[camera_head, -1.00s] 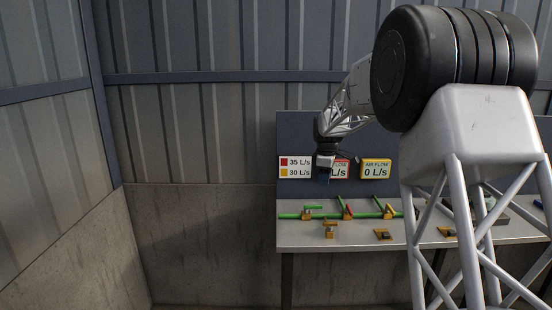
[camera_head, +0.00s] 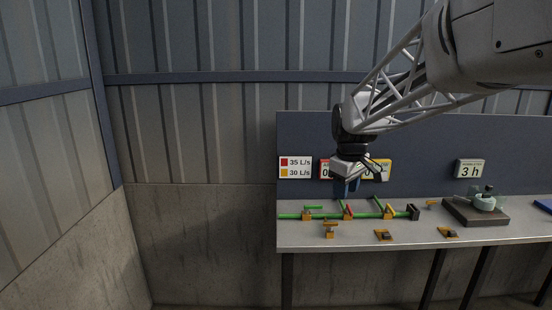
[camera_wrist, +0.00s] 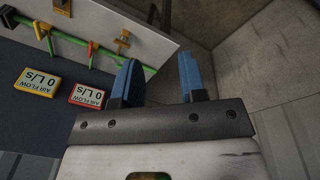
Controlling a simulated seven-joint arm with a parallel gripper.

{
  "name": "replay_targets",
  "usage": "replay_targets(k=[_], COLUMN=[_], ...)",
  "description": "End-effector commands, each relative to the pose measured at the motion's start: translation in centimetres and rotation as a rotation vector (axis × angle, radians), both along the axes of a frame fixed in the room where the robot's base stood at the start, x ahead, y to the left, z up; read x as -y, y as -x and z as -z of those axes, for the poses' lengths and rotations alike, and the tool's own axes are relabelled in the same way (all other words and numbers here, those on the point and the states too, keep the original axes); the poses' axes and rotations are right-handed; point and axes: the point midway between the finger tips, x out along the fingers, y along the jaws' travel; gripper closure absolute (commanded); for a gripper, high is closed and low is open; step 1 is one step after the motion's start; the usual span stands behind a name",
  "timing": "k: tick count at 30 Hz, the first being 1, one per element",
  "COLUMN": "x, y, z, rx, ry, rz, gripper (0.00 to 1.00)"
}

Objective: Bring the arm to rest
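My gripper (camera_head: 346,188) hangs from my arm above the workbench, in front of the back panel. In the wrist view my gripper (camera_wrist: 160,80) shows two blue fingers spread apart with nothing between them, so it is open. In the head view the arm reaches in from the upper right, and its wrist partly hides the air flow signs. The fingers appear just above the green pipe, with no clear contact visible.
A green pipe (camera_head: 328,216) with several orange and red valves runs along the workbench (camera_head: 310,237). Loose orange parts (camera_head: 383,235) lie in front. A dark base (camera_head: 465,217) holds a pale green object (camera_head: 485,202) at right. A 3 h sign (camera_head: 469,169) is on the panel.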

Motion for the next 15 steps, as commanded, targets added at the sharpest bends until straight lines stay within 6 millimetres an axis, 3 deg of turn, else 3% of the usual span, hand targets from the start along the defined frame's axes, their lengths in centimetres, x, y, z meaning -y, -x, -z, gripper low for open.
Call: replay_targets(k=[3,15], x=[0.1,0.2], y=[3.4,14.2], z=[-0.3,0.2], rx=[0.010,0.043], ry=[-0.007,-0.039], rz=[0.063,0.277], gripper=[0.62,0.62])
